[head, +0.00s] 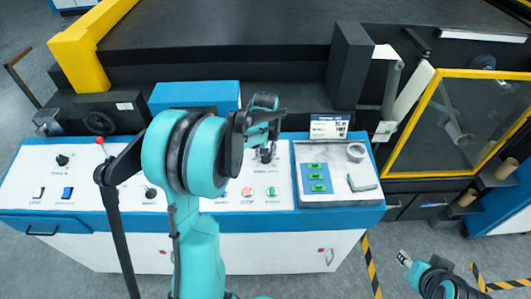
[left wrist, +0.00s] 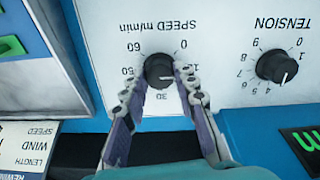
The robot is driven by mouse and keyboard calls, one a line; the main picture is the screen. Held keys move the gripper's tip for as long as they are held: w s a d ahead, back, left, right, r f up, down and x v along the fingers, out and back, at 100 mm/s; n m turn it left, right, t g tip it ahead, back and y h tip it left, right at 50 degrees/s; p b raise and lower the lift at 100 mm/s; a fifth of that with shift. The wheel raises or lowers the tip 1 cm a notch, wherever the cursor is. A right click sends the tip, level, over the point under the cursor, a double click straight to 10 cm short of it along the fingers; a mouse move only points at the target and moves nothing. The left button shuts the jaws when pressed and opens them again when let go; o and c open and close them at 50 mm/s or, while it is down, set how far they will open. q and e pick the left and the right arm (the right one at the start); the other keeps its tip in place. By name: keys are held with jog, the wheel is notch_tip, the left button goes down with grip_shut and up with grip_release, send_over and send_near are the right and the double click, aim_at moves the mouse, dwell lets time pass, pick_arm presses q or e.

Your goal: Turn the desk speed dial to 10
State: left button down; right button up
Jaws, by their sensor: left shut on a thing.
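The speed dial (left wrist: 158,70) is a black knob on the white desk panel, marked "SPEED m/min". It appears upside down in the left wrist view, with 0, 50, 60 and 30 readable around it. My left gripper (left wrist: 160,84) has a finger on either side of the knob and is shut on it. The fingers cover part of the scale, and I cannot tell the exact pointer reading. In the head view my left gripper (head: 267,148) reaches down to the panel and hides most of the dial. My right gripper (head: 404,258) is at the lower right, away from the desk.
The tension dial (left wrist: 277,66) sits close beside the speed dial. Red and green buttons (head: 259,191) lie nearer the desk's front edge. A grey tray (head: 335,190) with green pieces is to the right. A display sign (head: 328,126) stands behind it.

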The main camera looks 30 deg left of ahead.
pick_arm(q)
jog(key=c, duration=1.2)
grip_release()
jog(key=r, duration=0.4)
jog(key=s+r, duration=0.1)
jog(key=r, duration=0.3)
jog(key=d+r, duration=0.1)
jog(key=r, duration=0.3)
jog(key=shift+s, duration=0.25)
